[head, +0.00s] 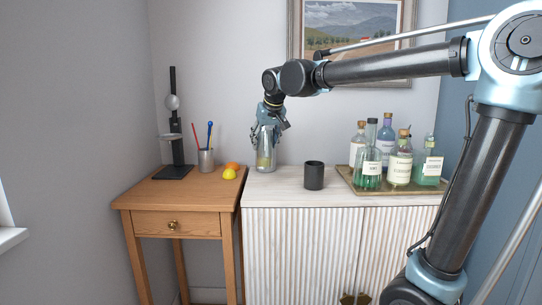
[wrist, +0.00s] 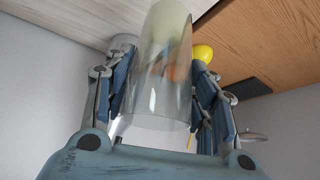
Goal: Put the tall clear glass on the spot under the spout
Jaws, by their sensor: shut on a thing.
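The tall clear glass (head: 266,155) hangs upright in my gripper (head: 268,126), over the back left of the white cabinet. In the wrist view the glass (wrist: 160,85) fills the middle, with the fingers of my gripper (wrist: 162,70) shut on both its sides. I cannot tell whether its base touches the cabinet top. A black stand (head: 173,120) with a pale round part and a small grey shelf is on the wooden table at left; its base (head: 174,172) is a dark plate. I cannot clearly make out a spout or a marked spot.
A pen cup (head: 206,160), a yellow lemon (head: 229,174) and an orange fruit (head: 233,165) sit between the stand and glass. A black cup (head: 314,176) is right of the glass. A tray (head: 350,181) of several bottles is farther right. The wooden table's front (head: 175,196) is clear.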

